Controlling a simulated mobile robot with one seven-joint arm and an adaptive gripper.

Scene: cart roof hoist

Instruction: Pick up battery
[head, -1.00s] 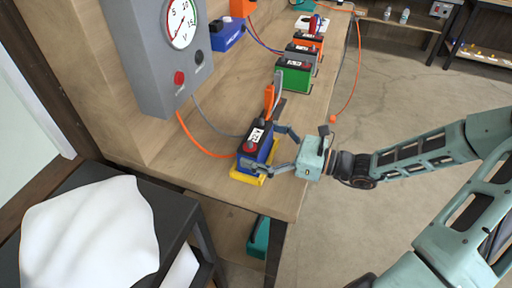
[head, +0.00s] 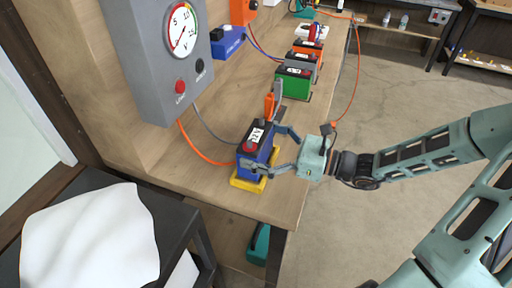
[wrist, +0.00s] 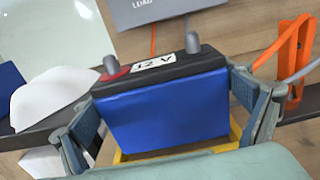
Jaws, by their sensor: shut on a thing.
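The blue battery (head: 258,147) has a dark top, a white 12 V label and a red-ringed terminal. It stands upright at the near end of the wooden bench, at a yellow tray (head: 246,184). My gripper (head: 277,150) reaches in from the right with a finger on each side of it. In the wrist view the battery (wrist: 165,112) fills the space between the fingers, and my gripper (wrist: 180,112) is shut on it. The yellow tray shows just below the battery there. Whether the battery's base still touches the tray is hard to tell.
A grey meter box (head: 165,60) with a dial stands behind, its orange and grey leads running to clamps (head: 270,104) beside the battery. Green (head: 292,84) and other batteries stand farther along the bench. A black table with white cloth (head: 90,240) is at the lower left.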

